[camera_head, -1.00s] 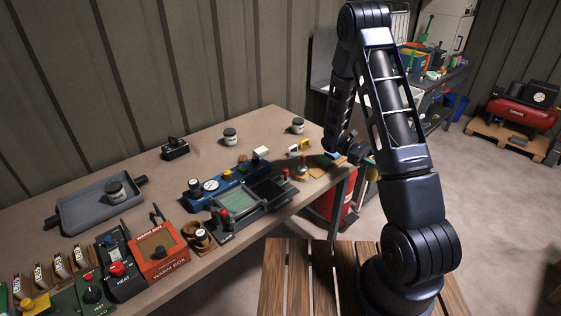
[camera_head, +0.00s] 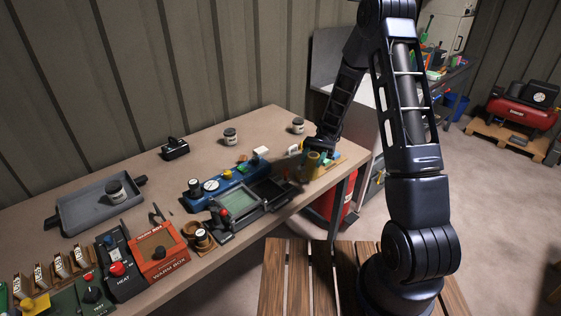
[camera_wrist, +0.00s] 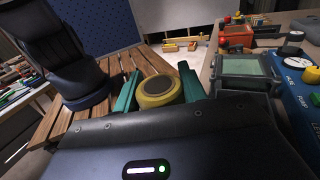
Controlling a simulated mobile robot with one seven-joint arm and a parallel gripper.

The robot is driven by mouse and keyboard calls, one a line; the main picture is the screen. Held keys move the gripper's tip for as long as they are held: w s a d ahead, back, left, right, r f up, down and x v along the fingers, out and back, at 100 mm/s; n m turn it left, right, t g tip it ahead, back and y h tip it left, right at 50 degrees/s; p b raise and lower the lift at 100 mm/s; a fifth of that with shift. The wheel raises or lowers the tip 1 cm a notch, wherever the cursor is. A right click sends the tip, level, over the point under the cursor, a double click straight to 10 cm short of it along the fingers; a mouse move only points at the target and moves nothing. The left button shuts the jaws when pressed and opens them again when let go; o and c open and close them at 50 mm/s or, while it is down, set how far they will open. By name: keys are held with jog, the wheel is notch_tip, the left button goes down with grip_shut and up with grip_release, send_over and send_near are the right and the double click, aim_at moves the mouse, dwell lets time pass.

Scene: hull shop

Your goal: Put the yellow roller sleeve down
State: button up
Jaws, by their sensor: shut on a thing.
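The yellow roller sleeve (camera_wrist: 158,92) stands between my gripper's two teal fingers in the wrist view, with its dark round end showing. My gripper (camera_wrist: 158,84) is shut on it. In the head view the sleeve (camera_head: 313,160) is a small yellow shape under my gripper, at the right end of the long workbench (camera_head: 215,148). I cannot tell whether its underside touches the bench top, and my gripper and arm hide part of that spot.
A grey device with a screen (camera_head: 238,204) and a blue unit with a gauge (camera_head: 211,185) lie left of my gripper. Two jars (camera_head: 230,137) (camera_head: 297,126) stand farther back. The back middle of the bench is mostly clear. A slatted wooden surface (camera_head: 300,275) is in front.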

jog(key=w+a+r+m+t+y, duration=0.9)
jog(key=a+r+m+t+y, duration=0.15)
jog(key=a, duration=0.35)
jog(key=w+r+m+t, duration=0.2)
jog(key=w+m+t, duration=0.7)
jog(key=w+t, duration=0.5)
jog(key=shift+t+h, duration=0.25)
jog(key=shift+h, duration=0.2)
jog(key=f, duration=2)
jog(key=shift+s+d, duration=0.35)
jog(key=shift+s, duration=0.05)
jog(key=shift+f, duration=0.1)
jog(key=o, duration=1)
jog(key=shift+c, duration=0.2)
